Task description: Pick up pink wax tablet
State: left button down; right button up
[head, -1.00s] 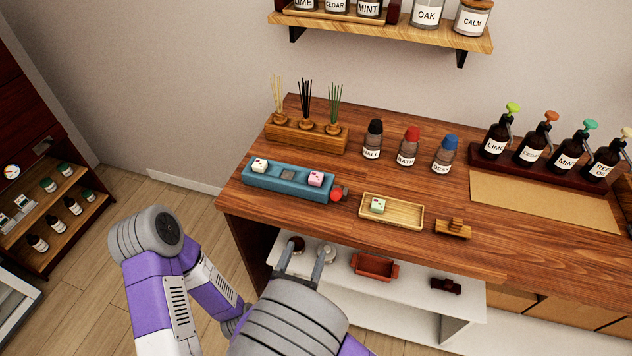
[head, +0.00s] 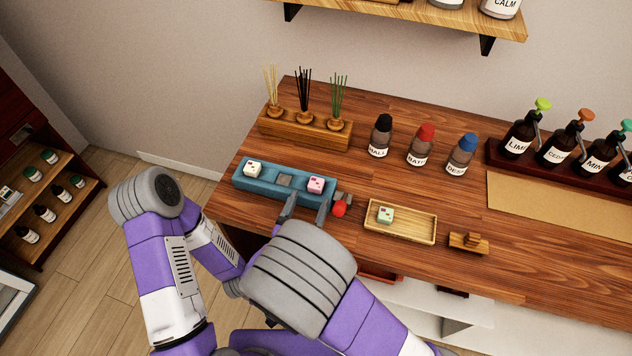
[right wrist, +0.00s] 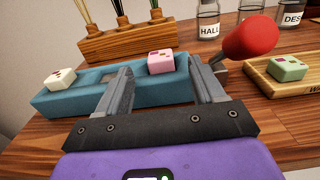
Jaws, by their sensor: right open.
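The pink wax tablet (head: 316,185) sits in the right end of the blue tray (head: 262,190) on the counter. It also shows in the right wrist view (right wrist: 161,62), between and beyond the fingertips. My right gripper (head: 306,203) is open and empty, just in front of the tray's right part. In the right wrist view its fingers (right wrist: 160,80) stand apart, with the tray behind them. A white tablet (head: 253,168) sits in the tray's left end, and the middle recess looks empty. My left gripper does not show; only my left arm is at the left.
A red ball-ended handle (head: 339,208) is close beside my right finger. A wooden tray (head: 411,237) with a green tablet (head: 386,215) lies to the right. A diffuser stand (head: 330,136) is behind the blue tray, and capped bottles (head: 420,146) stand farther right.

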aim_at(314, 188)
jog(key=x, duration=0.4)
jog(key=shift+w, duration=0.1)
jog(key=c, duration=1.1)
